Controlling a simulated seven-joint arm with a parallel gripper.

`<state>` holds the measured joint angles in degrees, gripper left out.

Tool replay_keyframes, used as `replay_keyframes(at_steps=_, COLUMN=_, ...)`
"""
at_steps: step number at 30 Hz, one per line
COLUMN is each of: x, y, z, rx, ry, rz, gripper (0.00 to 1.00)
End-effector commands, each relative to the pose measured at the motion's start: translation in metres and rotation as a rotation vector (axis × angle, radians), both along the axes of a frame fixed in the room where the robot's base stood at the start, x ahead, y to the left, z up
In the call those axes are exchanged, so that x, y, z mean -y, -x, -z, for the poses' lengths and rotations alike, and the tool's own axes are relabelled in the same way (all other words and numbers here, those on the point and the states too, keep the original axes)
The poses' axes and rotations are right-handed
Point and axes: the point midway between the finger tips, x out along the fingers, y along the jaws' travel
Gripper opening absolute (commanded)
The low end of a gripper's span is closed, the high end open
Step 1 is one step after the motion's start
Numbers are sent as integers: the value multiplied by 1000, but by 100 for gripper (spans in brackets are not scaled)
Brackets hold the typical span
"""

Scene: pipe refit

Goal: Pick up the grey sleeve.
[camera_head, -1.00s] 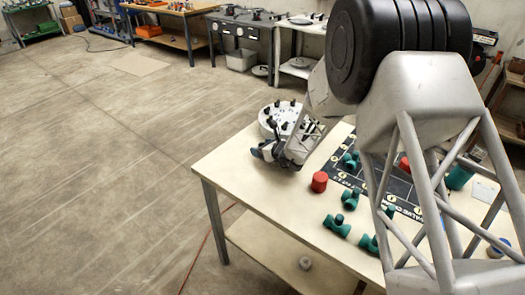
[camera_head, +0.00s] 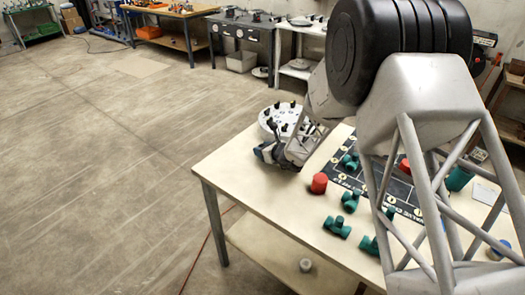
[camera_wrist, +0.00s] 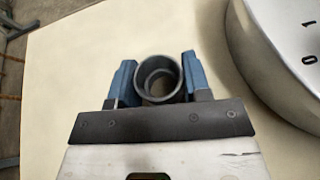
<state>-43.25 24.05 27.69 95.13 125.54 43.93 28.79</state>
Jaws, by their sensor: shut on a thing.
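The grey sleeve (camera_wrist: 143,78) is a short round ring, seen from its open end in the wrist view. It sits between the two blue fingers of my gripper (camera_wrist: 159,77), which are shut on its sides. The pale table top shows around it; I cannot tell whether the sleeve touches the table. In the head view my gripper (camera_head: 272,152) is over the table's far left part, and the sleeve there is hidden by the gripper.
A round white dial plate (camera_head: 284,116) with black pegs stands just behind my gripper; its rim shows at right in the wrist view. A red cap (camera_head: 319,183), green valve pieces (camera_head: 337,227) and a dark marked board (camera_head: 345,174) lie nearer. The table's left edge is close.

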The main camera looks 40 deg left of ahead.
Motion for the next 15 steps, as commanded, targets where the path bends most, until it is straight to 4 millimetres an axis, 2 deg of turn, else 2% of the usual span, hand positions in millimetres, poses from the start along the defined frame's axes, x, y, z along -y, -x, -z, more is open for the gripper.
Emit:
replay_keyframes(at_steps=8, x=0, y=0, z=-15, rx=2, ry=-1, rz=-1, gripper=22)
replay_keyframes(at_steps=13, x=0, y=0, z=-37, rx=3, ry=-2, rz=0, gripper=22)
replay_keyframes(at_steps=15, x=7, y=6, z=-35, rx=0, ry=1, rz=0, gripper=22)
